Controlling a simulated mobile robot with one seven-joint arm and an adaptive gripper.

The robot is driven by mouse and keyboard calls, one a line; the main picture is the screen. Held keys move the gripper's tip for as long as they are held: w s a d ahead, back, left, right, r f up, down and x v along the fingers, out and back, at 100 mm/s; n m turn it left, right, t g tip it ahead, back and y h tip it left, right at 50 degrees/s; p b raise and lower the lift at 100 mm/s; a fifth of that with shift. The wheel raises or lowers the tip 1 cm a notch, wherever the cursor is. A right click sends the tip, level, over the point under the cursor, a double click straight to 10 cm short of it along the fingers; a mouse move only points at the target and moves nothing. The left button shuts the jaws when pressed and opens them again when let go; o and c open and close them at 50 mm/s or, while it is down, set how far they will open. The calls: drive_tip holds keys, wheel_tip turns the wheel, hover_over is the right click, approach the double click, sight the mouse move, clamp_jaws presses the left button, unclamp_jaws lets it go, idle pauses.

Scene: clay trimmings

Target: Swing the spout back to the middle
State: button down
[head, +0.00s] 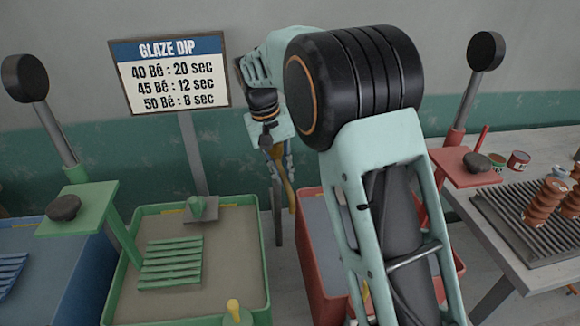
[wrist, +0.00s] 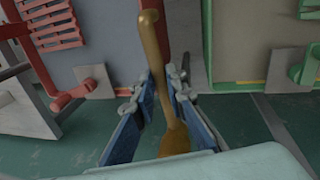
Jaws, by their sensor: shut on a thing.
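An ochre-brown curved bar (head: 284,180), which looks like the spout, hangs in the gap between the green tub and the red tub. In the wrist view the bar (wrist: 155,50) runs between my two blue fingers and widens at its lower end. My gripper (wrist: 166,88) is shut on it. In the head view my gripper (head: 279,165) is partly behind my arm, and the bar's top is hidden there. I cannot tell where the bar is fixed.
The green tub (head: 262,262) stands left of the bar, the red tub (head: 308,238) right of it, partly behind my arm. A blue tub (head: 88,262) is far left. A sign (head: 170,72) stands behind. A table (head: 548,143) with clay pieces is at right.

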drive_tip(key=shift+s+a+m+p, duration=0.1)
drive_tip(key=shift+a+m+p, duration=0.2)
drive_tip(key=shift+a+m, duration=0.35)
drive_tip(key=shift+d, duration=0.1)
drive_tip(key=c, duration=1.9)
unclamp_jaws()
drive_tip(key=shift+c, duration=0.2)
wheel_tip(320, 180, up, 12)
drive_tip(key=a, duration=0.2)
drive_tip(key=shift+s+a, duration=0.15)
drive_tip(key=shift+s, duration=0.1)
drive_tip(key=shift+f, duration=0.1)
